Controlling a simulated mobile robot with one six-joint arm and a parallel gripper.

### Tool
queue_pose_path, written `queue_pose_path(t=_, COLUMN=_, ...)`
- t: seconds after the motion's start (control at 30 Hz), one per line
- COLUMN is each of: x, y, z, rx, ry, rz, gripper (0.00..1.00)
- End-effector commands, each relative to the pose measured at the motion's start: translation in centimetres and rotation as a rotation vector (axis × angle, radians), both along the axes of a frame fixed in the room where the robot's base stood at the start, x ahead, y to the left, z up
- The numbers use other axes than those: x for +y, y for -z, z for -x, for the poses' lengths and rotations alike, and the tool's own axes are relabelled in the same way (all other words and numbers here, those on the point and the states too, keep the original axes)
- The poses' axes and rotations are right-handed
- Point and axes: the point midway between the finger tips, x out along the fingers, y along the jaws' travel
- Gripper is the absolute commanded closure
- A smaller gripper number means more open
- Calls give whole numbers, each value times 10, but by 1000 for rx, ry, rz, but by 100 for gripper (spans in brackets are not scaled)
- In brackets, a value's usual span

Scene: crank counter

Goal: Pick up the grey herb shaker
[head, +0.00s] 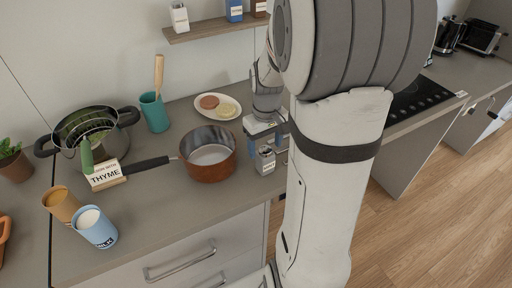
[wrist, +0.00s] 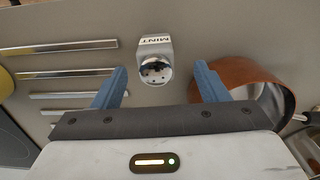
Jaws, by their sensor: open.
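The grey herb shaker (head: 265,161) stands upright on the counter, just right of the copper saucepan, in the head view. In the wrist view the shaker (wrist: 154,62) shows its perforated silver lid and a white label reading MINT. My gripper (wrist: 161,78) is open, with its blue fingers on either side of the shaker's lid in the picture; no contact is visible. In the head view my gripper (head: 268,138) is just behind and above the shaker, partly hidden by my arm.
The copper saucepan (head: 208,168) is close to the shaker; in the wrist view the saucepan (wrist: 240,76) is beside the right finger. A food plate (head: 218,97) lies behind.

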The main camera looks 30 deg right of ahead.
Motion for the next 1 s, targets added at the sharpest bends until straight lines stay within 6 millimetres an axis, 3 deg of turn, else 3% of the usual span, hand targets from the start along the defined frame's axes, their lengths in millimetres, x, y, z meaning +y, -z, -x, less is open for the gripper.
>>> queue_pose_path(t=0.5, x=-5, y=63, z=-3, rx=3, ry=-2, rz=-1, gripper=33)
queue_pose_path(t=0.8, x=-5, y=68, z=-3, rx=-1, ry=-2, rz=0, gripper=34)
queue_pose_path(t=1.0, x=-4, y=68, z=-3, rx=0, ry=-3, rz=0, gripper=50)
